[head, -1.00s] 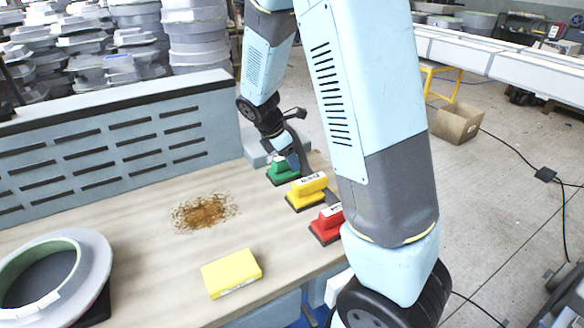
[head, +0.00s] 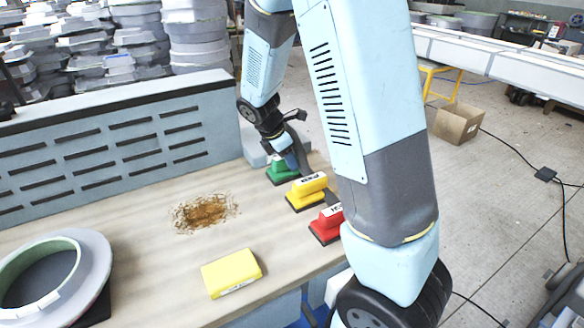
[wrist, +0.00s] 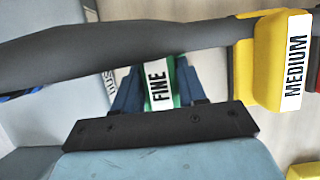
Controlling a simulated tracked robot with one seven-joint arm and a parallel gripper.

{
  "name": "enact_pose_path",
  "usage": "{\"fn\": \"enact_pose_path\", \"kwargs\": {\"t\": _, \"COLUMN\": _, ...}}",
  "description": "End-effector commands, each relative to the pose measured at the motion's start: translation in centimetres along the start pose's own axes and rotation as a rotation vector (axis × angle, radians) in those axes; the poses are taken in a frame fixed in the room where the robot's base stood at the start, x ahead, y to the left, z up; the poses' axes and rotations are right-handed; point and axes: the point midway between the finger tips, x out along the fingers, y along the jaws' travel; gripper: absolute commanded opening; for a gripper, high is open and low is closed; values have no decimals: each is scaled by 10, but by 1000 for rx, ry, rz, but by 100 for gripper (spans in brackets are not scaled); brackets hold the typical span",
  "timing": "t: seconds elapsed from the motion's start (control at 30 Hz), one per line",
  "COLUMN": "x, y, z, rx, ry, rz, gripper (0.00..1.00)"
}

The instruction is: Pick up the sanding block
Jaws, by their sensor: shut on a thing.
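Three sanding blocks stand in a row near the right side of the bench. The far one is green (head: 279,175), the middle one yellow (head: 307,191) and the near one red (head: 326,227). My gripper (head: 291,160) is down at the green block, partly covering it. In the wrist view, its blue fingers (wrist: 157,80) are shut on the green block's handle, one on each side. The handle's white label (wrist: 160,88) reads FINE. The yellow block (wrist: 268,62), labelled MEDIUM, shows at the right there. The green block appears to rest on the bench; its base is mostly hidden.
A dark grey band (wrist: 130,52) crosses the wrist view in front of the green block. On the bench (head: 150,262) lie a yellow rectangular block (head: 231,273), a brown patch of debris (head: 205,211) and a grey ring mould (head: 93,262). A slotted panel (head: 110,140) borders the back.

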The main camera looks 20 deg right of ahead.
Motion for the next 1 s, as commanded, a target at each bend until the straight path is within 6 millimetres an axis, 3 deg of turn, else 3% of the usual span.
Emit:
{"fn": "enact_pose_path", "kwargs": {"t": 0.3, "x": 0, "y": 0, "z": 0, "rx": 0, "ry": 0, "rz": 0, "gripper": 5}}
{"fn": "enact_pose_path", "kwargs": {"t": 0.7, "x": -6, "y": 0, "z": 2, "rx": 0, "ry": 0, "rz": 2, "gripper": 5}}
{"fn": "enact_pose_path", "kwargs": {"t": 0.9, "x": -38, "y": 0, "z": 15, "rx": 2, "ry": 3, "rz": 5, "gripper": 5}}
{"fn": "enact_pose_path", "kwargs": {"t": 1.0, "x": -51, "y": -14, "z": 17, "rx": 0, "ry": 2, "rz": 3, "gripper": 5}}
